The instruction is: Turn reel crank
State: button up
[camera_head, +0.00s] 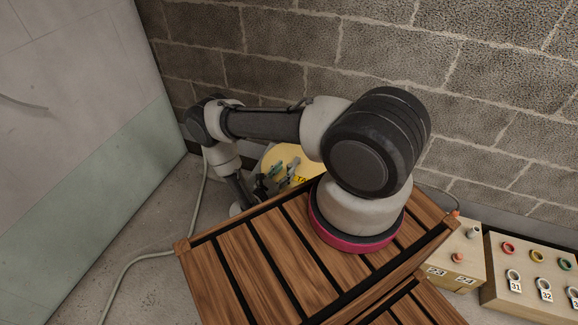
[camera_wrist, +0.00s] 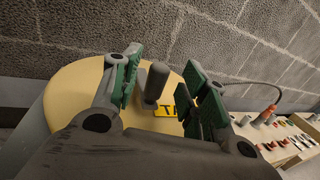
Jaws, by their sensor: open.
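The reel shows as a pale yellow round face (camera_wrist: 75,92) in the wrist view, with a bright yellow label (camera_wrist: 166,110) partly covered by a finger. In the head view part of the yellow reel (camera_head: 272,158) shows behind my arm. The crank's dark grey upright handle (camera_wrist: 157,82) stands out from the reel face. My gripper (camera_wrist: 166,78) is open, its green-padded fingers on either side of the handle, with a visible gap at least on the right. In the head view my gripper (camera_head: 277,178) is small beside the reel, and the handle cannot be made out there.
A slatted wooden crate (camera_head: 222,262) fills the front, under my arm. A block wall (camera_head: 275,65) rises close behind the reel. Wooden boxes with numbered rings (camera_head: 520,302) stand at the right. A cable (camera_head: 128,268) lies on bare floor at the left.

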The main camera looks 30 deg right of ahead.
aim_at(288, 167)
jog(key=shift+x, duration=1.95)
grip_shut()
